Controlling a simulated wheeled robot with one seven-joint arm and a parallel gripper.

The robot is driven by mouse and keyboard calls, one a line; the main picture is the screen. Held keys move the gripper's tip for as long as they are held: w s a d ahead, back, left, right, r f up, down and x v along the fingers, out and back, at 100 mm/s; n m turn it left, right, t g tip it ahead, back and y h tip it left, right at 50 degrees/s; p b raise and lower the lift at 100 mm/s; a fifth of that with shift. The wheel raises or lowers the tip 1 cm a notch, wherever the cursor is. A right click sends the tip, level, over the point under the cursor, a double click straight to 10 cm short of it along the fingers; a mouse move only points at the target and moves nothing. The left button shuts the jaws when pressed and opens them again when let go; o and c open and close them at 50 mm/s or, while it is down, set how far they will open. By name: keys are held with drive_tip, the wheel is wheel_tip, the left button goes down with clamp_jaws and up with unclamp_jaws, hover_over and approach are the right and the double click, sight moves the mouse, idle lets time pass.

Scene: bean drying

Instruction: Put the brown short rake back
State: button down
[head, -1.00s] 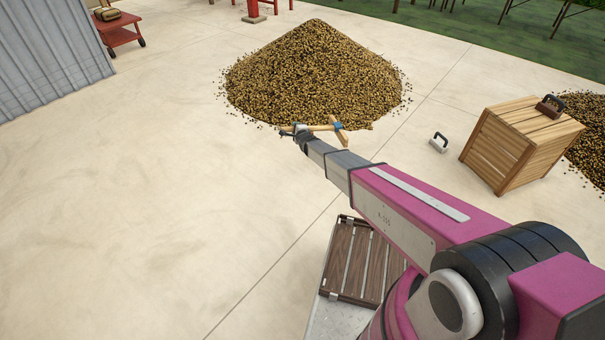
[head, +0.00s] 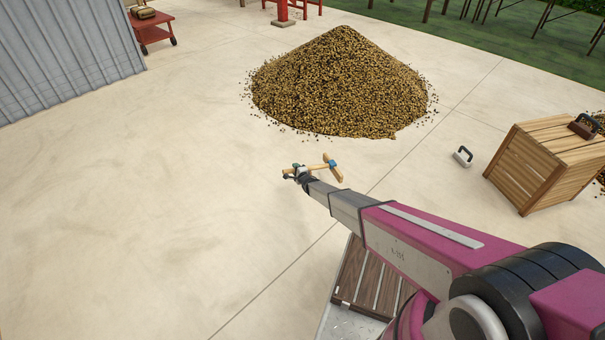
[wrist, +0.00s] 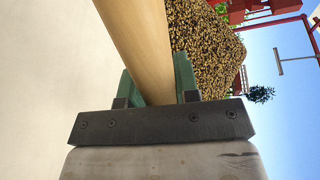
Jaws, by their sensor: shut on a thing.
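My gripper (head: 294,173) is shut on the pale wooden handle of the short rake (head: 316,167), held out in front of me. In the wrist view the rake's handle (wrist: 138,35) runs up between the green finger pads of my gripper (wrist: 158,85). The pads are on both sides of the handle. The rake's crosspiece is out of the wrist view. The rake appears against bare concrete, on the near side of the bean pile (head: 340,85).
A slatted wooden crate (head: 545,165) stands at the right with a dark-handled tool (head: 586,126) on top. A white handled tool (head: 462,157) lies on the floor beside it. A red cart (head: 151,31) stands by the grey corrugated wall (head: 65,55). The concrete at left is clear.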

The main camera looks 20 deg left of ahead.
drive_tip(key=shift+w+a+f, duration=0.1)
drive_tip(key=shift+w+f, duration=0.85)
drive_tip(key=shift+f, duration=0.3)
drive_tip(key=shift+w+d+f, duration=0.1)
drive_tip(key=shift+w+f, duration=0.9)
drive_tip(key=shift+f, duration=0.25)
drive_tip(key=shift+w+a+f, duration=0.1)
drive_tip(key=shift+w+f, duration=0.85)
drive_tip(key=shift+f, duration=0.4)
drive_tip(key=c, duration=0.8)
unclamp_jaws()
drive_tip(key=shift+c, duration=0.2)
